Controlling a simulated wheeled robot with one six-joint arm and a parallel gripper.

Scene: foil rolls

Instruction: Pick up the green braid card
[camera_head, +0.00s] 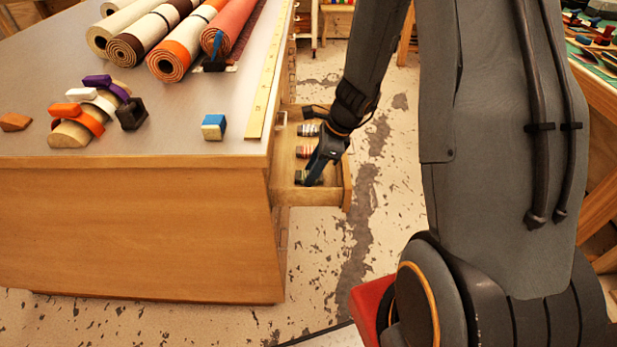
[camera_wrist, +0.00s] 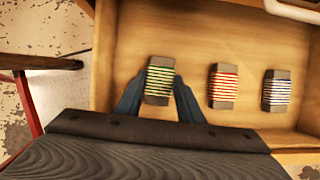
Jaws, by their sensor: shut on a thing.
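The green braid card (camera_wrist: 158,84) is a dark card wound with green and pale braid, in the open drawer (camera_wrist: 215,50). In the wrist view my gripper (camera_wrist: 159,88) has a finger on each side of the card and is shut on it. In the head view my gripper (camera_head: 313,176) reaches down into the drawer (camera_head: 346,192) at its near end, and the card is mostly hidden by the fingers. I cannot tell whether the card touches the drawer floor.
A red braid card (camera_wrist: 224,87) and a blue braid card (camera_wrist: 276,91) lie to the right in the wrist view. The drawer's walls surround the gripper. The worktable (camera_head: 130,215) stands to the left, bearing rolls (camera_head: 190,50) and a blue-and-yellow block (camera_head: 214,127).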

